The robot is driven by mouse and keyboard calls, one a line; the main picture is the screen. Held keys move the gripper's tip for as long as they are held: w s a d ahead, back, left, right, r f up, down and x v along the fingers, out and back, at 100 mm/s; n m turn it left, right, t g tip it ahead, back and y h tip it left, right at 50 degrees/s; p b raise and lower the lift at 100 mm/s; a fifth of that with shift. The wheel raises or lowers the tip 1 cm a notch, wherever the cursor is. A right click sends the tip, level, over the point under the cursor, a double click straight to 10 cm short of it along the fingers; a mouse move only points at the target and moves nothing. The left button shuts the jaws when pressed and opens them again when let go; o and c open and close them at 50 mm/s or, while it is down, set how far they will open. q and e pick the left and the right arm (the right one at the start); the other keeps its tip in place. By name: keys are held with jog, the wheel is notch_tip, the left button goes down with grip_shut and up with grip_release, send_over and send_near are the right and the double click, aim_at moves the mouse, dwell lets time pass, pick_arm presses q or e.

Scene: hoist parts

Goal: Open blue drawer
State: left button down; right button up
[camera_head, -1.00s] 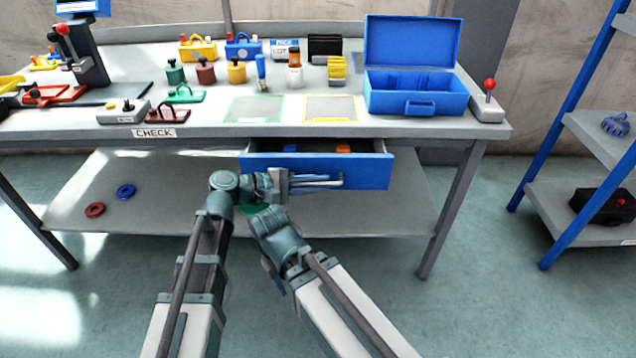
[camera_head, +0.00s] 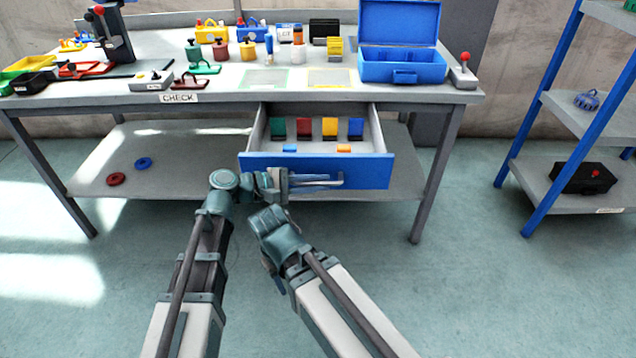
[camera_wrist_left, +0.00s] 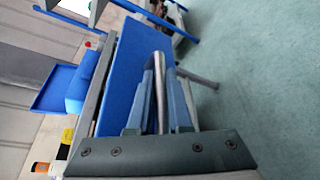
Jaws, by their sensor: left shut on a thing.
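The blue drawer (camera_head: 360,171) is pulled well out from under the grey bench top. Its inside shows coloured cards in green, red, yellow and blue standing at the back. Two small pieces, one blue and one orange, lie nearer the front. My left gripper (camera_head: 305,181) is at the drawer's front and shut on its metal bar handle (camera_head: 325,181). In the left wrist view the handle (camera_wrist_left: 159,85) sits between the fingers, with the blue drawer front (camera_wrist_left: 122,70) beside it. My right arm (camera_head: 280,235) reaches in below the drawer; its fingertips cannot be made out.
The bench top (camera_head: 225,84) carries several bottles, small boxes and an open blue case (camera_head: 402,66). A lower shelf (camera_head: 190,165) holds a red ring (camera_head: 116,179) and a blue ring (camera_head: 143,163). A blue-framed rack (camera_head: 545,120) stands at right. The floor in front is clear.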

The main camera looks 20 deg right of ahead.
pick_arm(q)
jog(key=c, duration=0.8)
grip_release()
jog(key=shift+c, duration=0.2)
jog(key=p+v, duration=0.3)
jog(key=v, duration=1)
jog(key=shift+a, duration=0.4)
jog(key=shift+r, duration=0.1)
